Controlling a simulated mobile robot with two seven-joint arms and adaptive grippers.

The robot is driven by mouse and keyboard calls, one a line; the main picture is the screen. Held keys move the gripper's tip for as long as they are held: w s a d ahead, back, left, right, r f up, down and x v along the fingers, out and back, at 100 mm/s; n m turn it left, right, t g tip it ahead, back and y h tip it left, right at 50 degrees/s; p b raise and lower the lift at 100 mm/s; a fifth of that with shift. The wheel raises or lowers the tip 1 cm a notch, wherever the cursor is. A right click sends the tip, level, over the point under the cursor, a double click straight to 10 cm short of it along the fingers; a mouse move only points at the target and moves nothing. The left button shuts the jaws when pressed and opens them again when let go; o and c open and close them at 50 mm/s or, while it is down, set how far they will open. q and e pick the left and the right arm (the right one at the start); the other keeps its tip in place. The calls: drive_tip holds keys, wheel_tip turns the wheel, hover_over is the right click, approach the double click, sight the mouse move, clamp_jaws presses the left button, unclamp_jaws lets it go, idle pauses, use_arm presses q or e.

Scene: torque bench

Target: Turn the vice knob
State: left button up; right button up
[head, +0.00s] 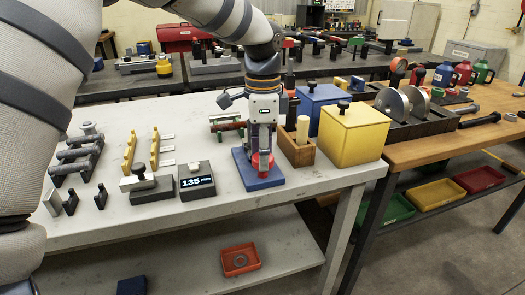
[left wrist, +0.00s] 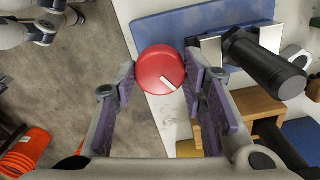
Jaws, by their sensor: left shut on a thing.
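The vice's round red knob (head: 263,161) sits at the front of its blue base plate (head: 272,182) near the bench's front edge. In the left wrist view the knob (left wrist: 160,70) is a red disc with a white mark toward its lower right. My left gripper (head: 262,152) points down over the knob and is shut on it, with a finger on each side. In the left wrist view a black cylinder (left wrist: 262,62) stands between pale metal plates beside the knob. In the head view my left gripper hides much of the vice. My right gripper is not in view.
A display box (head: 196,181) reading 135 is left of the vice. A wooden holder (head: 297,150), a yellow box (head: 353,135) and a blue box (head: 316,100) stand close on the right. Bare grey bench lies in front of the display.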

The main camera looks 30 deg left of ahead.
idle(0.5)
use_arm(q)
drive_tip(key=o, duration=1.2)
drive_tip(key=shift+c, duration=0.2)
wheel_tip(320, 180, up, 12)
